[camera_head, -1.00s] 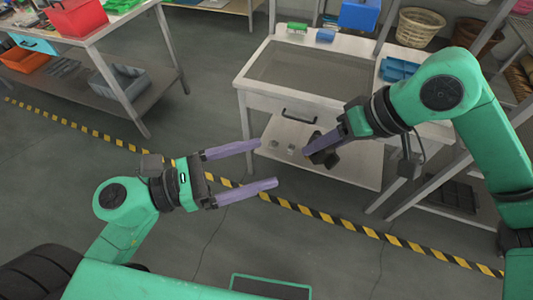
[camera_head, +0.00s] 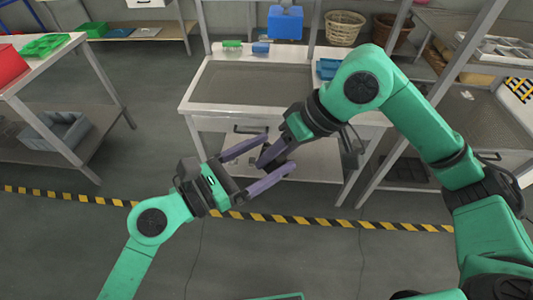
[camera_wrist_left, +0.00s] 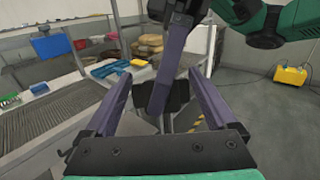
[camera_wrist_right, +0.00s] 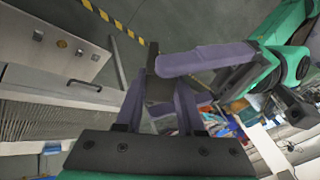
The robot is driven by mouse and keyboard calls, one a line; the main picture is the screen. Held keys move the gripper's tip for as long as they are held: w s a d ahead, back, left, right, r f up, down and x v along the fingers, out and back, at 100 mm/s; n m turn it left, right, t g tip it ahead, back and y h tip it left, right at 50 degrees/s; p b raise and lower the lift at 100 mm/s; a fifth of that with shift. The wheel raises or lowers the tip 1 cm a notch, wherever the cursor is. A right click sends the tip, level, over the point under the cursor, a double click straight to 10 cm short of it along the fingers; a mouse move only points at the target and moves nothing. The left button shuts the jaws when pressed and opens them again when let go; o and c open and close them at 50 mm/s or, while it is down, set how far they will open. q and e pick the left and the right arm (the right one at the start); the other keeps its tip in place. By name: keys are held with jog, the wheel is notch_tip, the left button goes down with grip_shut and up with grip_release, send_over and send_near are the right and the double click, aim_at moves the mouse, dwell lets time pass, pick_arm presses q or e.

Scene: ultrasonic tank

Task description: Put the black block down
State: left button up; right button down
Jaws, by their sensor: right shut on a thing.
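My right gripper (camera_head: 264,160) is shut on the black block (camera_wrist_right: 160,92) and holds it up in the air in front of the bench.
The bench with a sunken grey tank (camera_head: 270,85) stands ahead, a lower shelf (camera_head: 315,160) beneath it. A blue tray (camera_head: 328,68) sits at its right. A table (camera_head: 50,72) stands at left, shelving at right. Yellow-black tape (camera_head: 300,220) crosses the open floor.

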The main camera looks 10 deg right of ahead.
pick_arm(q)
jog(key=shift+f, duration=0.1)
grip_shut()
pick_arm(e)
jog(key=shift+w+r, duration=0.1)
pick_arm(q)
jog(key=shift+a, duration=0.1)
pick_arm(e)
jog(key=shift+c, duration=2.2)
grip_release()
